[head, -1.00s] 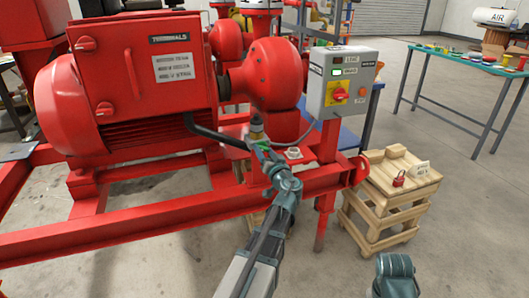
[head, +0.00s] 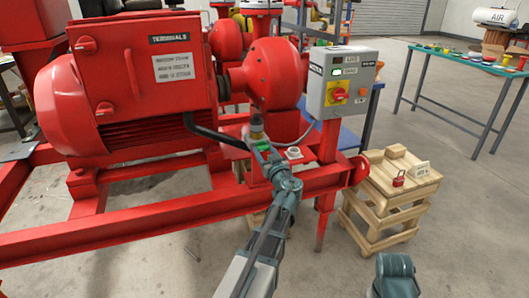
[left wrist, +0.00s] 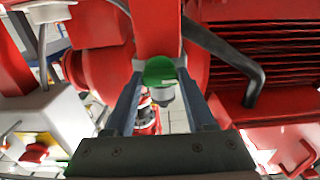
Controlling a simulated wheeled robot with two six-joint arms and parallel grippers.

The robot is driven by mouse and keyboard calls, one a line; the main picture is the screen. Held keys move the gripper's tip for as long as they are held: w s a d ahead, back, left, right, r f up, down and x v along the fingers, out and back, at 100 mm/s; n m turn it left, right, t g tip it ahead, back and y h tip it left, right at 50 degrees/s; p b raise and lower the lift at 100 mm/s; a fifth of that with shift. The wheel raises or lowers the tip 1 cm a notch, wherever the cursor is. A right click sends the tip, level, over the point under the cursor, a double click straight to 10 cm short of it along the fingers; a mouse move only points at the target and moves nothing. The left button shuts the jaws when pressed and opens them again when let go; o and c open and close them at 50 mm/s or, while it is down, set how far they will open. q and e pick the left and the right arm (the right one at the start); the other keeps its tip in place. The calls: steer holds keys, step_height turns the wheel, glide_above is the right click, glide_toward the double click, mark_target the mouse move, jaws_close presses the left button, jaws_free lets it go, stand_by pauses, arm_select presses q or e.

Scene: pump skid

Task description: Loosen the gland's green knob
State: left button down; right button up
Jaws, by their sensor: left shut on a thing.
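The green knob (left wrist: 160,70) shows round in the left wrist view, between the two fingers of my left gripper (left wrist: 161,84). The fingers are shut on it from both sides. A grey fitting of the gland shows just beyond the knob. In the head view my left gripper (head: 259,143) reaches up from the bottom to the gland (head: 257,126) on the red skid; a little green shows at its fingertips, and the rest of the knob is hidden by the gripper. Part of my right arm shows at the bottom right, but its gripper does not.
A black bent pipe (head: 216,136) runs close to the left of the gland. A grey control box (head: 342,82) with a red switch stands to the right. A wooden crate (head: 385,215) carries a red padlock (head: 398,179).

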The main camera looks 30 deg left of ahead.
arm_select(q)
steer(key=shift+s, duration=0.1)
steer(key=shift+c, duration=1.2)
jaws_free()
steer(key=v, duration=1.3)
steer(key=shift+s+d, duration=0.25)
steer(key=shift+d, duration=0.05)
